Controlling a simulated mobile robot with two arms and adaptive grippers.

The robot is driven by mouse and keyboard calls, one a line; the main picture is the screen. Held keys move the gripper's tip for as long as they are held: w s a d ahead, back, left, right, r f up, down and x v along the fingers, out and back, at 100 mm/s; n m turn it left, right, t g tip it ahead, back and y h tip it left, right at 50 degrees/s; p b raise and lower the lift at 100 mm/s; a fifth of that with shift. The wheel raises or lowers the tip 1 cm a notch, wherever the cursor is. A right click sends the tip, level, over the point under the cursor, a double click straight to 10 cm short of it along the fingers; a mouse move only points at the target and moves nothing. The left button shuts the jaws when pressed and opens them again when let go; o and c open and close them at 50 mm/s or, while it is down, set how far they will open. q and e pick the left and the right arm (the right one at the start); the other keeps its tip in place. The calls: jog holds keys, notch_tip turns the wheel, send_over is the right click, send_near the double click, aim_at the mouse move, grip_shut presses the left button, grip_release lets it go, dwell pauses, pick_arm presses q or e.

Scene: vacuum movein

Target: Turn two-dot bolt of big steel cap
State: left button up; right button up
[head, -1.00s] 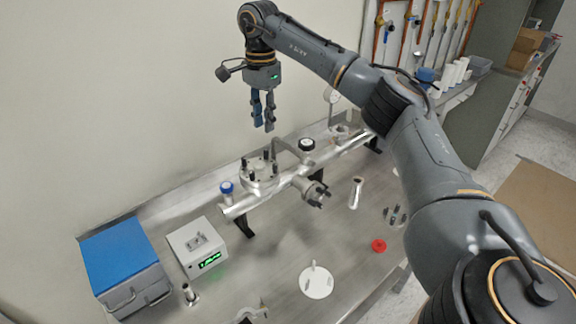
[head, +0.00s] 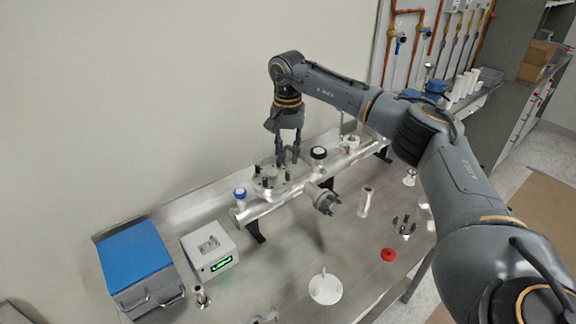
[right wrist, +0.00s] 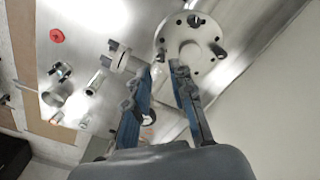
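The big steel cap (head: 268,184) is a round flange with several dark bolts standing up, on top of the steel pipe assembly. In the right wrist view the cap (right wrist: 205,65) is a pale disc with bolts around its rim. I cannot make out dot marks on any bolt. My right gripper (head: 288,163) is open and empty, pointing down at the cap's right side; its tips partly hide the cap. In the right wrist view the two blue-grey fingers (right wrist: 161,69) are apart near the cap's edge, with no bolt between them. My left gripper is not in view.
The steel pipe (head: 257,212) runs across the bench on black supports, with a side flange (head: 326,203). A blue-lidded box (head: 135,258) and a grey display box (head: 208,250) stand at the left.

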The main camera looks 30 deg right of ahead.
aim_at(288, 172)
jog(key=shift+f+p, duration=0.55)
jog(key=shift+f, duration=2.2)
grip_shut()
